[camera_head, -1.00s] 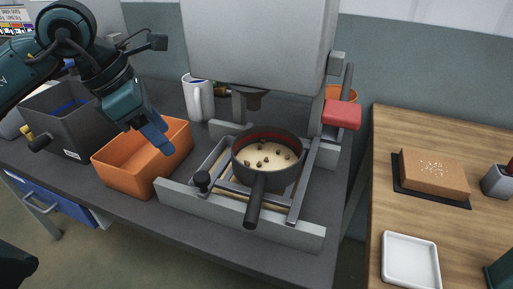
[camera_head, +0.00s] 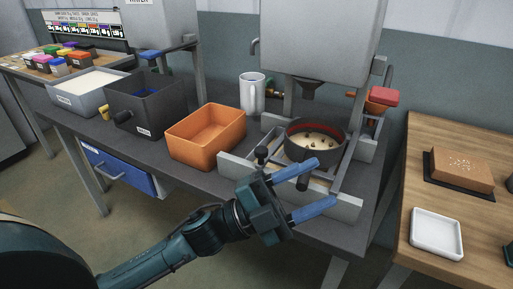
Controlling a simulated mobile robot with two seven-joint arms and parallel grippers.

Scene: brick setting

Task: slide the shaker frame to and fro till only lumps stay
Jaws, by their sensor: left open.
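The shaker frame (camera_head: 267,153) is a grey metal frame with rails and a small black knob at its left, on the dark bench. A dark round sieve pan (camera_head: 316,152) with a reddish inner rim sits in it, its handle toward me. Pale material with several brown lumps shows in the pan. My left gripper (camera_head: 316,186) is open, its two blue fingers spread and pointing right, near the pan's handle at the frame's front edge. It looks empty, and I cannot tell whether a finger touches the handle. My right gripper is not in view.
An orange bin (camera_head: 206,139), a dark grey box (camera_head: 146,108) and a white-filled tray (camera_head: 90,93) stand left of the frame. A large grey hopper (camera_head: 322,38) hangs above the pan. A wooden table (camera_head: 480,160) stands at right.

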